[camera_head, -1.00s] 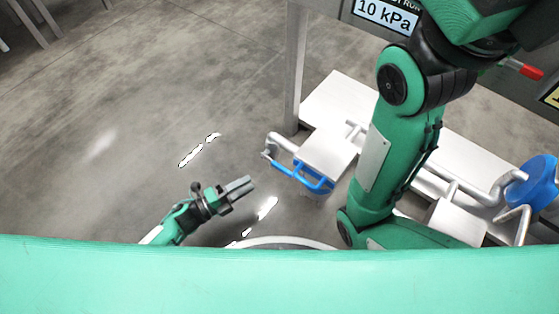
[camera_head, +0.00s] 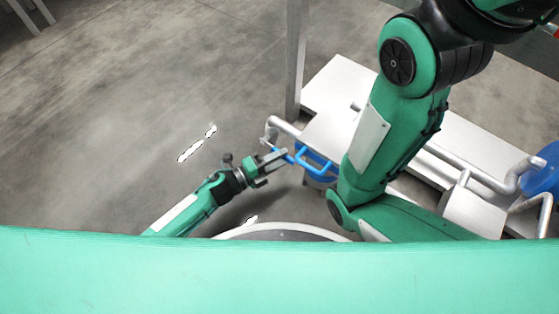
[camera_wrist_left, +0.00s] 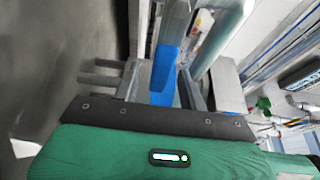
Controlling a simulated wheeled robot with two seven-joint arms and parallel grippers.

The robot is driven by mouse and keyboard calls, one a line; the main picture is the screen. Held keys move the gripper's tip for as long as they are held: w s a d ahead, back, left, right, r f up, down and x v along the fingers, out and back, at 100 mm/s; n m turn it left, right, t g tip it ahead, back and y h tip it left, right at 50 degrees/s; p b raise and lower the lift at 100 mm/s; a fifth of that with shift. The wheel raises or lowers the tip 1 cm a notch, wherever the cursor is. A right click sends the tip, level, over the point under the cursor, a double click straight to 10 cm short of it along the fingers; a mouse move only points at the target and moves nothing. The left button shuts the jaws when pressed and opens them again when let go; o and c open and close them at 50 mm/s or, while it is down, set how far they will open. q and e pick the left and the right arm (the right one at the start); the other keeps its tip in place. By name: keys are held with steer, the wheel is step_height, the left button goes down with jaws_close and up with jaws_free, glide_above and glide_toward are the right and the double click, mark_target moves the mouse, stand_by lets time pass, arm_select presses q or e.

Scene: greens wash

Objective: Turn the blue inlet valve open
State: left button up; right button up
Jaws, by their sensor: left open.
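The blue inlet valve's handle (camera_head: 313,163) sits low beside the pale steel skid, at the end of a bent grey pipe. My left gripper (camera_head: 280,156) reaches in from the left, at the left end of the blue handle. In the left wrist view the blue handle (camera_wrist_left: 164,72) shows between the two spread fingers of my left gripper (camera_wrist_left: 160,88). The gripper is open; I cannot tell whether either finger touches the handle. My right arm crosses the right side of the head view, and its gripper is out of frame.
The pale skid (camera_head: 335,90) with grey pipes (camera_head: 470,168) lies behind the valve. Another blue round part (camera_head: 542,178) is at the right edge. A grey post (camera_head: 297,60) stands behind. The concrete floor (camera_head: 120,110) at left is clear.

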arm_select(q)
steer(key=shift+w+d, duration=0.1)
steer(key=shift+d, duration=0.1)
jaws_close()
